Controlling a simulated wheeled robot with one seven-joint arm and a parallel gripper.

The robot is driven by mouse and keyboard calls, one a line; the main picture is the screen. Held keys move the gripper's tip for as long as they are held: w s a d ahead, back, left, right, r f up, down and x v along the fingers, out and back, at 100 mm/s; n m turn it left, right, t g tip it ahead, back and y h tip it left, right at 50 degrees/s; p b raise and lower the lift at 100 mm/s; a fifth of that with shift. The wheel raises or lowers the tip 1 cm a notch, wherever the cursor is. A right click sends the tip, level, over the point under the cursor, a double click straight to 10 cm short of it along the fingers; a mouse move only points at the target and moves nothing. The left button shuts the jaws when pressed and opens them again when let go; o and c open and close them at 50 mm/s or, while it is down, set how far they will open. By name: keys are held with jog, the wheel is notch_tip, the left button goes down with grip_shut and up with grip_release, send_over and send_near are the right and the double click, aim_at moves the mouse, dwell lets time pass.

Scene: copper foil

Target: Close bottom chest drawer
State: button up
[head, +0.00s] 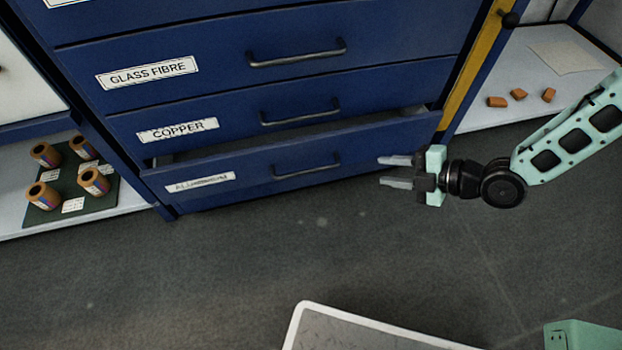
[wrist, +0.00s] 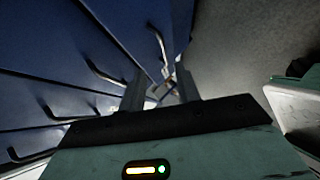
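The blue chest's bottom drawer (head: 250,175), labelled Aluminium, stands partly open in the head view. A dark gap shows above its front, below the Copper drawer (head: 225,122). Its dark bar handle (head: 306,167) sits right of the label. My gripper (head: 386,171) is in front of the drawer's right part, with its fingers pointing left and apart. Nothing is between them. I cannot tell whether they touch the drawer front. In the wrist view my gripper (wrist: 162,88) has its fingers spread, with the blue drawer fronts (wrist: 75,55) to the left.
A shelf at left holds several copper-coloured spools (head: 46,155) on a dark mat. Small orange-brown pieces (head: 518,94) lie on the right shelf. A yellow post (head: 468,72) edges the chest. A white-rimmed panel (head: 300,318) is at the bottom. The grey floor before the chest is clear.

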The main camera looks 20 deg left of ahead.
aim_at(303, 160)
jog(key=s+a+f+n+t+y+b, duration=0.1)
jog(key=s+a+f+n+y+b, duration=0.15)
jog(key=s+f, duration=0.2)
jog(key=shift+y, duration=0.45)
jog(key=shift+b+x, duration=4)
jog(key=shift+x, duration=4.5)
jog(key=shift+w, duration=0.15)
jog(key=shift+d, duration=0.1)
grip_shut()
jog(key=w+a, duration=0.2)
jog(key=w, duration=0.1)
jog(key=shift+w+b, duration=0.15)
jog(key=shift+b, duration=0.15)
jog(key=shift+w+a, duration=0.1)
jog(key=shift+w, duration=0.2)
